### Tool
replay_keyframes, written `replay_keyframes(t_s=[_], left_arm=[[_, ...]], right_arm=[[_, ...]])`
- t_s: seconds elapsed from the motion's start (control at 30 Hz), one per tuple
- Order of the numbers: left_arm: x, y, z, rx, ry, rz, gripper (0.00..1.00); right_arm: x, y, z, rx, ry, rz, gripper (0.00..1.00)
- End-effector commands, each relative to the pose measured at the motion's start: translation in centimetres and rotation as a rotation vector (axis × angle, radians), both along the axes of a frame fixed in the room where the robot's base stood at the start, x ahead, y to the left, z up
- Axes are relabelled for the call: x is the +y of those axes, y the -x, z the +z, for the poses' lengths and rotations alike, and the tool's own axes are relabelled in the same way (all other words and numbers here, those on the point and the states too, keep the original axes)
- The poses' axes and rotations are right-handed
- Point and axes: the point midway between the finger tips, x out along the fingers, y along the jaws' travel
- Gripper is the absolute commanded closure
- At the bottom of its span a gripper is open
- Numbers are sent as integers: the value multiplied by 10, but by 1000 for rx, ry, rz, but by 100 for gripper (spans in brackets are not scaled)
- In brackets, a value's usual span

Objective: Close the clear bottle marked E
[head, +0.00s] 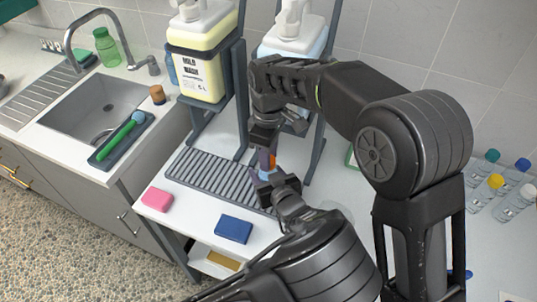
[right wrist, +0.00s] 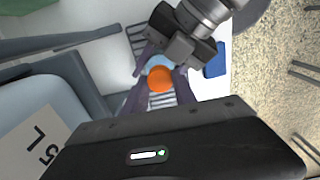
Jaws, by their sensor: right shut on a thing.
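My right gripper (head: 268,157) points down over the drip rack and is shut on an orange cap (head: 271,160). In the right wrist view the orange cap (right wrist: 160,79) lies between its fingertips. A pale blue, see-through part of a bottle (head: 265,174) shows just below the cap, and it also shows in the right wrist view (right wrist: 159,62). My left gripper (head: 277,183) is right beside this bottle part; its fingers are mostly hidden, so its grip is unclear. No letter is readable on the bottle, and I cannot tell how the cap sits on it.
The slatted drip rack (head: 205,178) lies below. A yellow soap jug (head: 199,60) and a pale blue jug (head: 292,38) stand on frames behind. A pink sponge (head: 157,199) and a blue sponge (head: 233,229) lie in front. Several capped bottles (head: 490,188) stand at right.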

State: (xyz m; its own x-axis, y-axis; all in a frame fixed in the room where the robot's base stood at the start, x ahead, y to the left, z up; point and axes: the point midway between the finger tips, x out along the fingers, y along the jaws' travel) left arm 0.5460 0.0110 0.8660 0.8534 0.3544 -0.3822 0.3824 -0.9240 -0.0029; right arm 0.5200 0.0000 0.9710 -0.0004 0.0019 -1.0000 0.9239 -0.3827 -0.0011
Motion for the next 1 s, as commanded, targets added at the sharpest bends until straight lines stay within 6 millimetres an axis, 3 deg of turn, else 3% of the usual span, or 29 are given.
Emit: replay_keyframes(t_s=[0.23, 0.5, 0.73, 0.77, 1.0], left_arm=[[0, 0, 0, 0, 0, 0, 100], [0, 0, 0, 0, 0, 0, 100], [0, 0, 0, 0, 0, 0, 100], [0, 0, 0, 0, -1, 0, 100], [0, 0, 0, 0, 0, 0, 100]], right_arm=[[0, 0, 0, 0, 0, -13, 100], [1, 0, 0, 0, -1, -280, 100], [1, 0, 0, 0, -1, -284, 100], [1, 0, 0, 0, -1, -284, 66], [0, 0, 0, 0, -1, -283, 46]])
